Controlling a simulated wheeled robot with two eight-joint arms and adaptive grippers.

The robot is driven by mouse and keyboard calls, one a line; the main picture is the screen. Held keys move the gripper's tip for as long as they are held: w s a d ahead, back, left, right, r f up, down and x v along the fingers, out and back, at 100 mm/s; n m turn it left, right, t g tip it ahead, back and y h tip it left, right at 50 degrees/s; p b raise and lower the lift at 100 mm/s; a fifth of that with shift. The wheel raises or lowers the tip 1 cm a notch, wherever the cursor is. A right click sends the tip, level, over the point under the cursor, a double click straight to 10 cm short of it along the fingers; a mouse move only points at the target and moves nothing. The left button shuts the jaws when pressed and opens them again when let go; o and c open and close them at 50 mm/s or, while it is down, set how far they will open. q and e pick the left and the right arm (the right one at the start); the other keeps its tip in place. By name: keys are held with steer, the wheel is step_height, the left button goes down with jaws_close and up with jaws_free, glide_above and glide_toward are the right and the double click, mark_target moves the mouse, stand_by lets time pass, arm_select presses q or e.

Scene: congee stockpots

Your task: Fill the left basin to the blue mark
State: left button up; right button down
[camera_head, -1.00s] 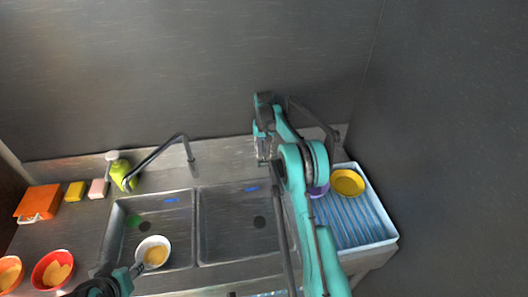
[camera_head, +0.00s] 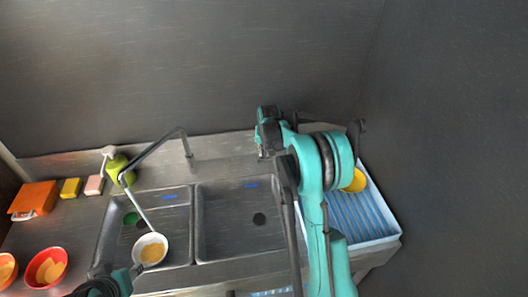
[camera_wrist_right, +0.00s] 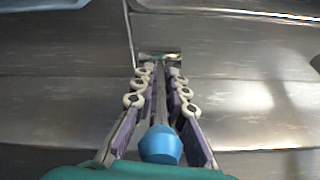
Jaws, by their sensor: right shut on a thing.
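The left basin (camera_head: 180,212) is a steel sink with a blue mark (camera_head: 168,197) on its far wall.
The right basin (camera_head: 215,222) has its own blue mark and a dark drain. A blue ribbed rack (camera_head: 352,220) with a yellow dish stands at right, partly behind my right arm. A green bottle (camera_head: 117,165), sponges and red bowls (camera_head: 45,268) stand at left.

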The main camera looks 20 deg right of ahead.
stand_by(0.3)
steer(key=c, duration=1.5)
jaws_free()
steer(key=shift+c, duration=0.2)
steer(key=v, duration=1.2)
steer(key=shift+s, duration=0.2)
steer(key=shift+a, duration=0.1)
